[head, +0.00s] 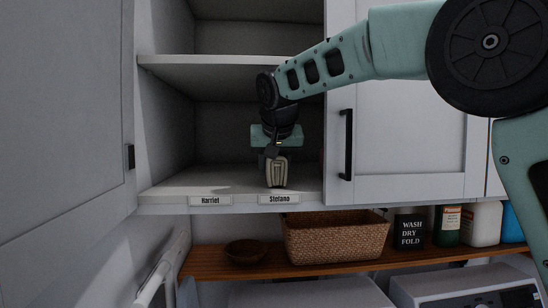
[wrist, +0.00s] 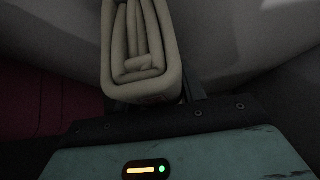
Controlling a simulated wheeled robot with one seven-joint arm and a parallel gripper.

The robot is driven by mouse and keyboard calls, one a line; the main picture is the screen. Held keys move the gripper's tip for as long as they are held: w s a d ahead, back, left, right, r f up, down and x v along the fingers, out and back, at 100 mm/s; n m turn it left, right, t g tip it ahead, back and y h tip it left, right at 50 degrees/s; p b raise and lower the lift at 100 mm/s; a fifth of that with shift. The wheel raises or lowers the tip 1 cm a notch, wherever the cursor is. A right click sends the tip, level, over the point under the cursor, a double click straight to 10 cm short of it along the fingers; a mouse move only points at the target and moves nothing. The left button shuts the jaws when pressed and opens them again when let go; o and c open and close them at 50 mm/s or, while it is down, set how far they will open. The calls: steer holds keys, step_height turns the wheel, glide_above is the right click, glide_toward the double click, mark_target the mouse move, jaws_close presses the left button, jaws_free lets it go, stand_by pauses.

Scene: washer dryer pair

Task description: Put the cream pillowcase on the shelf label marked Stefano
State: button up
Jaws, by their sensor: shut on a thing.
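The cream pillowcase (head: 277,173) is folded into a thick, upright bundle inside the open cabinet. It is just behind the Stefano label (head: 279,199) on the shelf's front edge. My gripper (head: 276,157) points down and is shut on the pillowcase from above. The pillowcase's rolled layers (wrist: 140,50) show close up in the wrist view, in front of the gripper body. Its lower end is at or very near the shelf board (head: 235,184); I cannot tell whether it touches.
The Harriet label (head: 210,201) is to the left, with bare shelf above it. An upper shelf (head: 220,61) is overhead. A dark red thing (wrist: 45,115) lies beside the gripper in the wrist view. Cabinet doors flank the opening. Below are a wicker basket (head: 335,238) and a bowl (head: 246,252).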

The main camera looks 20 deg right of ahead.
steer(key=shift+f, duration=0.1)
steer(key=shift+f, duration=0.1)
steer(key=o, duration=1)
steer(key=shift+s+a+r+b, duration=0.1)
steer(key=shift+s+r+b, duration=0.05)
steer(key=shift+r+b, duration=0.2)
steer(key=b+v, duration=0.3)
steer(key=v, duration=0.8)
steer(key=shift+s, duration=0.25)
